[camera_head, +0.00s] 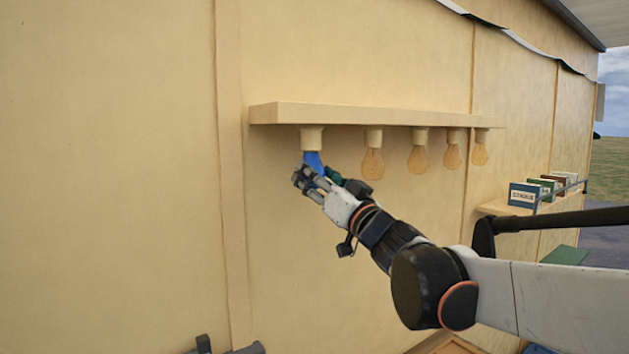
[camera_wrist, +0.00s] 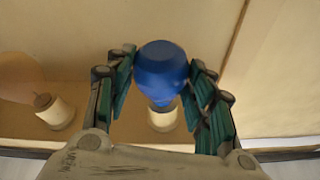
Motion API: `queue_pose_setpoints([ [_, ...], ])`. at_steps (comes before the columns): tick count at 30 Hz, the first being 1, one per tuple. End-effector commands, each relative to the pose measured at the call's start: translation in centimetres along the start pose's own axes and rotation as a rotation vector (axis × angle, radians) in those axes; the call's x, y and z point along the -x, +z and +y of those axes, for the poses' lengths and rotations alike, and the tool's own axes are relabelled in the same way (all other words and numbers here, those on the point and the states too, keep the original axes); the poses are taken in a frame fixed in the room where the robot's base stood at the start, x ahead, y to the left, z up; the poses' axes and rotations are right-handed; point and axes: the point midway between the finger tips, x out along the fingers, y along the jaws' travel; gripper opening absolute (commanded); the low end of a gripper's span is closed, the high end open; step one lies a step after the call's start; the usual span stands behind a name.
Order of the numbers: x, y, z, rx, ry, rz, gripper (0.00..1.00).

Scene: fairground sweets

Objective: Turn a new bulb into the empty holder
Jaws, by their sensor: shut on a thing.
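A blue bulb (camera_head: 313,160) is directly under the leftmost cream holder (camera_head: 311,138) of the shelf. My gripper (camera_head: 317,178) is shut on the bulb from below right. In the wrist view the blue bulb (camera_wrist: 160,62) sits between the two green-padded fingers, and its narrow end meets or overlaps the holder (camera_wrist: 163,121). The bulb looks lined up with the holder. I cannot tell whether its base is inside the holder, as the blue glass hides the join.
The shelf (camera_head: 370,113) carries several more holders with amber bulbs to the right; the nearest amber bulb (camera_head: 373,163) is close beside my gripper. A ledge with small boxes (camera_head: 523,195) is further right. The wall (camera_head: 110,170) to the left is bare.

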Motion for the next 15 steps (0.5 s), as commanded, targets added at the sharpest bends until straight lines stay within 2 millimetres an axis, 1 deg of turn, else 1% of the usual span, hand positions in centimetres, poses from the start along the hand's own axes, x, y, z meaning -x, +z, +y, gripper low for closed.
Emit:
queue_pose_setpoints([
  [8,0.05,0.13,0.02,-0.007,-0.015,-0.009,0.32],
  [9,0.06,0.14,0.03,-0.007,-0.014,-0.009,0.53],
  [11,0.07,0.15,0.03,-0.007,-0.014,-0.009,0.67],
  [12,0.06,0.14,0.04,-0.007,-0.014,-0.009,0.72],
  [15,0.06,0.13,0.04,-0.007,-0.014,-0.008,0.72],
])
